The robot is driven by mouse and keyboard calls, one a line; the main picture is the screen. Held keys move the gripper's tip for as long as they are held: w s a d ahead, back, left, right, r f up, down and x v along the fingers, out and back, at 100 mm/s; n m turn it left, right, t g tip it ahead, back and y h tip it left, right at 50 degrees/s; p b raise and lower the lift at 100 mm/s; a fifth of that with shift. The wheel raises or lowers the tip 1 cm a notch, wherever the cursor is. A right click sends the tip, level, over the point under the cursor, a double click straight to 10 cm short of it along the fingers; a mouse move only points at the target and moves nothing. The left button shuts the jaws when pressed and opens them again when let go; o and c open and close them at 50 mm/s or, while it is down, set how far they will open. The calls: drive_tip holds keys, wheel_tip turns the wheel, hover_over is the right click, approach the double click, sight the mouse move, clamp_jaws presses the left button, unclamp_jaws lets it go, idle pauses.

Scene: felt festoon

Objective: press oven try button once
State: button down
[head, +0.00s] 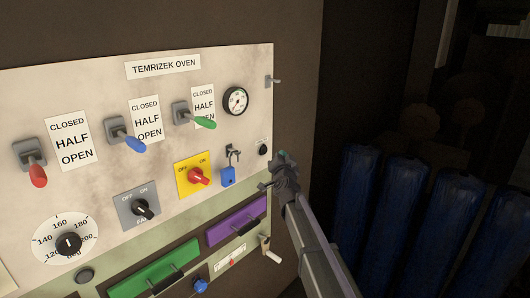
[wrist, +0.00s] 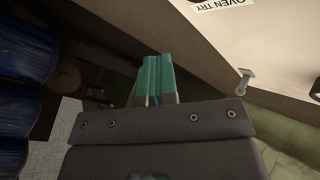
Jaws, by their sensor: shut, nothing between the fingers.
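The oven try button looks to be the small round black button (head: 263,150) near the right edge of the cream panel, under a tiny label I cannot read in the head view.
A small hook (head: 272,81) juts from the upper right edge. Blue cylinders (head: 400,225) stand at right.

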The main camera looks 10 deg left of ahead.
drive_tip(key=shift+w+a, duration=0.6)
drive_tip(key=shift+a, duration=0.3)
drive_tip(key=shift+w+a, duration=0.6)
drive_tip(key=shift+a, duration=0.25)
idle(0.7)
drive_tip(key=shift+w+a, duration=0.25)
drive_tip(key=shift+a, duration=0.1)
drive_tip(key=shift+w+a, duration=0.3)
drive_tip(key=shift+a, duration=0.1)
idle(0.6)
idle(0.4)
drive_tip(key=shift+s+d, duration=0.55)
drive_tip(key=shift+d, duration=0.2)
drive_tip(key=s+d, duration=0.1)
drive_tip(key=d, duration=0.1)
drive_tip(key=s+d, duration=0.1)
drive_tip(key=d, duration=0.1)
drive_tip(key=shift+s, duration=0.4)
